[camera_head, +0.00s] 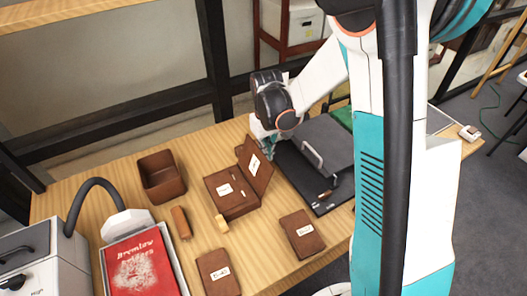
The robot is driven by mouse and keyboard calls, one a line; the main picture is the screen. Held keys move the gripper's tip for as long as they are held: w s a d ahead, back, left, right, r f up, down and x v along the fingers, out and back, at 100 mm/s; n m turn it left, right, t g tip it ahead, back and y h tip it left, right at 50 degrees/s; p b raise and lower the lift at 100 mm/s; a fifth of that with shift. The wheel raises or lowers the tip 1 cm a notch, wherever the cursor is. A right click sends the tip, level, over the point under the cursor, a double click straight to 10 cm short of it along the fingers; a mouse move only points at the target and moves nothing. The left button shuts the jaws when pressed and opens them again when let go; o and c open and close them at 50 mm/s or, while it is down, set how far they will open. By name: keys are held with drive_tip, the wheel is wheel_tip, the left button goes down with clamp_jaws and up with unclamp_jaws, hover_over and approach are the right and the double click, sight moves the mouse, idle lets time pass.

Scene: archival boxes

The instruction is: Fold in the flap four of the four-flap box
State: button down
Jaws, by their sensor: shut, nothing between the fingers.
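The four-flap box (233,205) is brown and sits near the middle of the wooden table. Most of its top is covered by folded-in panels with a white label. One flap (256,167) with a white label stands up, tilted, at its right back side. My gripper (266,149) points down just behind the top of this flap, at the back of the table. Its fingers are small here and partly hidden; they are shut and hold nothing. I cannot tell whether they touch the flap.
A dark case (325,146) with a handle lies right of the box. An open brown bin (162,177) stands at left. Two closed brown boxes (301,233) (218,271) lie in front. A red book (142,267) lies in a tray.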

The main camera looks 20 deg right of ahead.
wheel_tip(320, 180, up, 10)
drive_tip(key=p, duration=0.6)
hover_over(255, 165)
drive_tip(key=shift+w, duration=0.2)
idle(1.4)
drive_tip(key=shift+r, duration=0.15)
idle(0.3)
drive_tip(key=s+d+r+m+t+b, duration=0.1)
drive_tip(key=s+d+r+t+b, duration=0.2)
drive_tip(key=s+r, duration=0.55)
drive_tip(key=s+d+m+t+b, duration=0.1)
drive_tip(key=s+t+b, duration=0.3)
drive_tip(key=s, duration=0.7)
drive_tip(key=shift+f, duration=0.35)
